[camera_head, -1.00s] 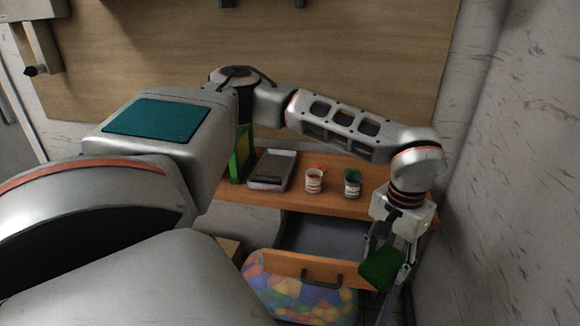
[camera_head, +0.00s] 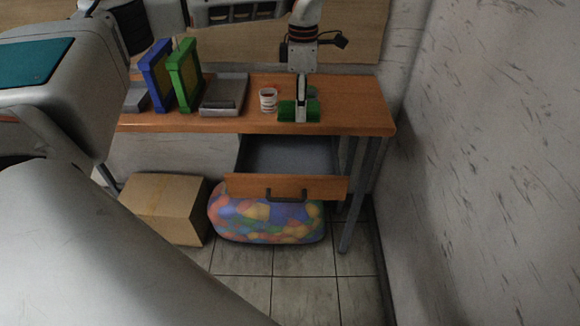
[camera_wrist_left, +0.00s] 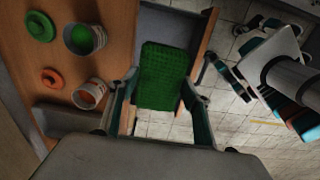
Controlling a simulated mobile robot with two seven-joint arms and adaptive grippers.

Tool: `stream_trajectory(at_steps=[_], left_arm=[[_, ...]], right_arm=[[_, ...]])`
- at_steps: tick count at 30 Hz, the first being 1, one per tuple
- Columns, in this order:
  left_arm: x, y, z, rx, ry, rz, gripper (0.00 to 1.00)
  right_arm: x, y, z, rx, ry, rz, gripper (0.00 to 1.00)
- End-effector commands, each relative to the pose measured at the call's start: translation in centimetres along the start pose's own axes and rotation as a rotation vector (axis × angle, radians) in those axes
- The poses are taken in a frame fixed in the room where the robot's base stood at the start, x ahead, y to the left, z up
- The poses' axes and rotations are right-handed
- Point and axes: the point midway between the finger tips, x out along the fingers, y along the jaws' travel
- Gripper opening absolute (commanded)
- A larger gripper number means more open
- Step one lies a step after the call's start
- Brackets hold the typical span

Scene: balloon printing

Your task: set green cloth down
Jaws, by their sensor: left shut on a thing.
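The green cloth (camera_head: 286,111) is a small textured green pad. In the head view it shows on both sides of my left gripper (camera_head: 301,112), overlapping the front part of the tabletop. In the left wrist view the cloth (camera_wrist_left: 163,78) lies between the two fingers of my left gripper (camera_wrist_left: 160,100), which is shut on it. There the open drawer (camera_wrist_left: 166,27) shows behind the cloth, beside the table. Contact between cloth and table cannot be told. My right gripper is not recognisable in either view.
The wooden table (camera_head: 352,108) carries a cup with red (camera_head: 268,100), a grey tray (camera_head: 224,94), a green frame (camera_head: 184,76) and a blue frame (camera_head: 157,75). A cup with green (camera_wrist_left: 84,39) is beside the gripper. A box (camera_head: 163,207) and balloon bag (camera_head: 265,219) stand below.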

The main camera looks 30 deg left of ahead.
Motion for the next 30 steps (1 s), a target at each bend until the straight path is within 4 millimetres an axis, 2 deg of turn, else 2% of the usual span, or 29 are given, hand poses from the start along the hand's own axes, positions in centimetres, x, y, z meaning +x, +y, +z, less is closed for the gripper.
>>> stream_trajectory(at_steps=[5, 15, 18, 21, 26, 30], left_arm=[[3.3, -0.1, -0.1, -0.016, 0.004, -0.006, 0.30], [11.6, -0.1, -0.1, -0.014, 0.003, -0.005, 0.30], [13.6, 0.0, -0.1, -0.012, 0.002, -0.003, 0.30], [14.8, 0.0, -0.1, -0.012, 0.001, -0.003, 0.30], [15.7, 0.0, 0.0, -0.012, 0.000, -0.001, 0.30], [17.1, -0.1, 0.0, -0.011, 0.001, -0.003, 0.30]], right_arm=[[0.1, 0.0, 0.3, 0.000, -0.001, 0.000, 0.40], [0.4, -0.1, 0.8, 0.000, -0.004, -0.001, 0.40], [0.4, -0.1, 0.9, 0.000, -0.005, -0.001, 0.40], [0.5, -0.1, 1.0, -0.001, -0.005, -0.001, 0.40], [0.5, -0.1, 1.0, -0.001, -0.005, -0.001, 0.40], [0.6, -0.1, 1.1, 0.000, -0.005, -0.001, 0.40]])
